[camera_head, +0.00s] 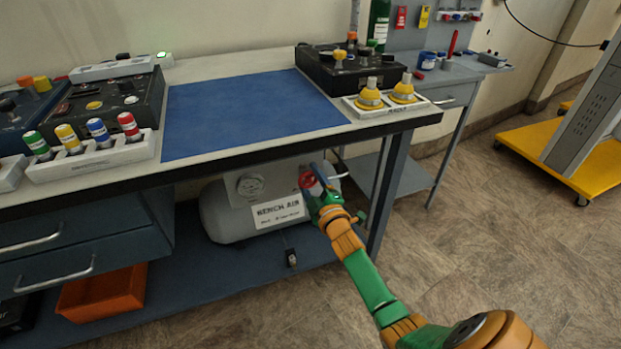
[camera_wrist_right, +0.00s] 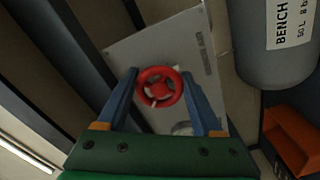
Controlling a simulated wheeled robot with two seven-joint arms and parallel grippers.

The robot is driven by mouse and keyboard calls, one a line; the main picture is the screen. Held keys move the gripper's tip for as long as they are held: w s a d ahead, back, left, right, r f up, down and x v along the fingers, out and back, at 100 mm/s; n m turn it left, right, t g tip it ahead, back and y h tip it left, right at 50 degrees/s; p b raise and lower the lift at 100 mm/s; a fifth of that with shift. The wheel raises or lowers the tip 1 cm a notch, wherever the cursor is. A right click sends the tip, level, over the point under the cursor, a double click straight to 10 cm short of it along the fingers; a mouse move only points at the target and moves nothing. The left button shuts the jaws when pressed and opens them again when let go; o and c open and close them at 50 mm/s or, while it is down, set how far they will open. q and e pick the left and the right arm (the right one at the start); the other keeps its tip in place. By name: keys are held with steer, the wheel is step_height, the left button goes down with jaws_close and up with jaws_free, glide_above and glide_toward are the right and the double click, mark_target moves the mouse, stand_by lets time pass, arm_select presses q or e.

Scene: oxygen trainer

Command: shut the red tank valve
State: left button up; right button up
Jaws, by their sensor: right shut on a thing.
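The red tank valve is a round red handwheel (camera_head: 307,180) on a pale panel by the grey tank (camera_head: 228,222) labelled "BENCH AIR", under the bench. My right gripper (camera_head: 317,178) reaches in from the lower right of the head view and is at the wheel. In the right wrist view the red wheel (camera_wrist_right: 141,89) sits between the two blue fingers of my right gripper (camera_wrist_right: 160,80), which is shut on its rim. The finger contact is partly hidden in the head view. My left gripper is not in view.
The bench top (camera_head: 225,62) with a blue mat (camera_head: 250,110) overhangs the tank. A bench leg (camera_head: 388,190) stands close to the right of my gripper. An orange bin (camera_head: 103,293) sits on the lower shelf. Open floor lies to the right.

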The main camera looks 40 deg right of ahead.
steer(key=m+p, duration=0.1)
steer(key=m, duration=0.3)
steer(key=shift+a+f+m, duration=0.1)
steer(key=shift+f+m, duration=0.05)
steer(key=shift+m, duration=0.15)
steer(key=shift+a+f+m+p, duration=0.1)
steer(key=shift+m+p, duration=0.3)
steer(key=shift+m, duration=2.1)
steer(key=o, duration=1.4)
steer(key=shift+c, duration=0.2)
steer(key=shift+s+a+p, duration=0.1)
steer(key=shift+s+p, duration=0.2)
steer(key=shift+s, duration=0.05)
steer(key=p+v, duration=0.1)
steer(key=v, duration=0.5)
steer(key=shift+s+p, duration=0.15)
steer(key=shift+p, duration=0.15)
